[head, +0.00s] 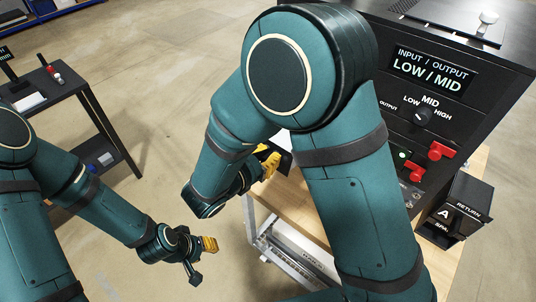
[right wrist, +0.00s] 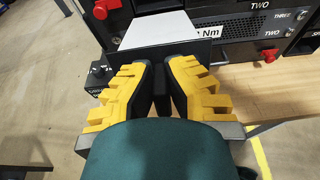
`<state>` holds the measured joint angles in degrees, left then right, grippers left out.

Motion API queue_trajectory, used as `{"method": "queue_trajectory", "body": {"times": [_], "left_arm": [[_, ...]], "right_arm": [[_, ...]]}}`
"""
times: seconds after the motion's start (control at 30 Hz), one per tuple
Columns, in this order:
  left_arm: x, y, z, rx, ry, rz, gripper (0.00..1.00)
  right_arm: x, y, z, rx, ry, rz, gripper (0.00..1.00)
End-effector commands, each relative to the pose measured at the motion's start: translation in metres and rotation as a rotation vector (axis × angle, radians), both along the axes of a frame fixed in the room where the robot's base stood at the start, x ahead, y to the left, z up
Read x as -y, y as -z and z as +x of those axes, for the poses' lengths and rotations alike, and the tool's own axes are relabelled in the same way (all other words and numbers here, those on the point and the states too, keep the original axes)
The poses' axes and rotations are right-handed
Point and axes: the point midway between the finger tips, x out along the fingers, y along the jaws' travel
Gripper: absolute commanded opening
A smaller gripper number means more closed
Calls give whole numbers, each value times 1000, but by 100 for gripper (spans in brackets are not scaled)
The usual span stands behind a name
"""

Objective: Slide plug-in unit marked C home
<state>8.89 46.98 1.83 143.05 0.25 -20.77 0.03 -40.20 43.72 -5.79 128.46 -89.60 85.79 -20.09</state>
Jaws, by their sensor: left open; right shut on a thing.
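My right gripper (head: 268,162) is partly hidden behind my own arm in the head view. In the right wrist view its yellow fingers (right wrist: 160,72) are shut on the dark handle (right wrist: 160,98) of a dark unit with a pale, blank face (right wrist: 158,29). No letter C is legible on this unit, so I cannot tell its marking. The black rack (head: 432,112) stands just beyond the held unit. Whether the unit touches the rack or its slot is hidden. My left gripper (head: 203,260) is open and empty, low over the floor.
A wooden bench (head: 290,198) lies under the rack, with a metal frame (head: 292,252) below. Red knobs (head: 437,152) stick out of the rack front. A black box marked RETURN and A (head: 462,212) stands at the right. A dark side table (head: 62,98) stands left; the floor between is clear.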

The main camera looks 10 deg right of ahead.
Motion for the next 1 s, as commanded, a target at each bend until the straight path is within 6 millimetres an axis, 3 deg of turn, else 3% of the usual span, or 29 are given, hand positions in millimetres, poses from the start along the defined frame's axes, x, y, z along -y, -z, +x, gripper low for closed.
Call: {"method": "queue_trajectory", "body": {"times": [0.5,1.0], "left_arm": [[2,43,1,-1,-1,8,39],[2,31,1,-1,0,6,39]], "right_arm": [[-4,4,-3,164,-2,-213,0],[31,-1,24,158,1,-203,0]]}}
